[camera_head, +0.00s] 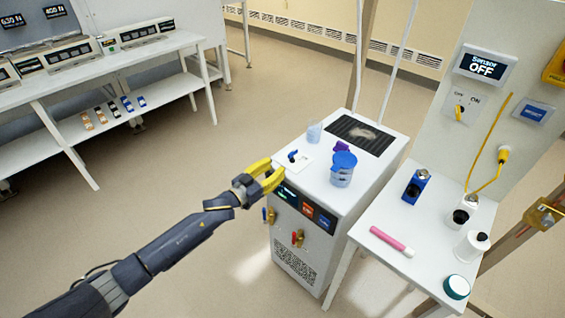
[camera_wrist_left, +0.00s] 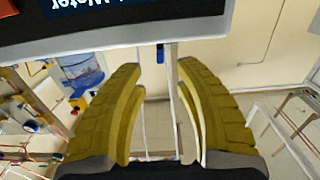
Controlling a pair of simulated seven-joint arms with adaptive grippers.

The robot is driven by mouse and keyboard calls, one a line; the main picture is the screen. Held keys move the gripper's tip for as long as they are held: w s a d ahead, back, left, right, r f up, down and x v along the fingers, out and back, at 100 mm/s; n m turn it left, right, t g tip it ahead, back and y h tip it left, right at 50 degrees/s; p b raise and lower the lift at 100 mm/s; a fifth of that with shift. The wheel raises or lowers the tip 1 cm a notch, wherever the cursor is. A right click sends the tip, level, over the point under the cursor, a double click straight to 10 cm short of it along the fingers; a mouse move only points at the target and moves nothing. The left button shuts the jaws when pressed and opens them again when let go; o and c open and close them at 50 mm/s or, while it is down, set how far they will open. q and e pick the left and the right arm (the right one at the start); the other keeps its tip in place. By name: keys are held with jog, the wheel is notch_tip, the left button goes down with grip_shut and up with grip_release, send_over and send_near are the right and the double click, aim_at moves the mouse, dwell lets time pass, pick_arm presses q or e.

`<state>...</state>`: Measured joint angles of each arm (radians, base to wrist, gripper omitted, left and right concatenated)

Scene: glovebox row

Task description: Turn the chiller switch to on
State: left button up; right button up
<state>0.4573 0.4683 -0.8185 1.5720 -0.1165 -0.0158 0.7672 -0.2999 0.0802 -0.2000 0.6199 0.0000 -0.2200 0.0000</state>
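The white chiller cabinet (camera_head: 345,215) stands in the middle of the head view, with a dark display strip (camera_head: 306,208) on its front. A small blue-handled knob (camera_head: 292,156) sits on a white plate on its top; I cannot read any on or off marking there. My left gripper (camera_head: 275,174), with yellow fingers, is at the cabinet's upper front left edge, just in front of the knob. In the left wrist view its fingers (camera_wrist_left: 158,72) are apart with nothing between them, and part of a dark panel (camera_wrist_left: 130,20) crosses the top. My right gripper is not in view.
A blue-lidded jar (camera_head: 343,172) and a clear cup (camera_head: 314,132) stand on the cabinet top. Valves with red and blue handles stick out of its front. A side table (camera_head: 425,235) at right holds bottles and a pink tube. A wall panel reads "Sensor OFF" (camera_head: 482,67).

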pick_arm(q)
jog(key=shift+v, duration=1.1)
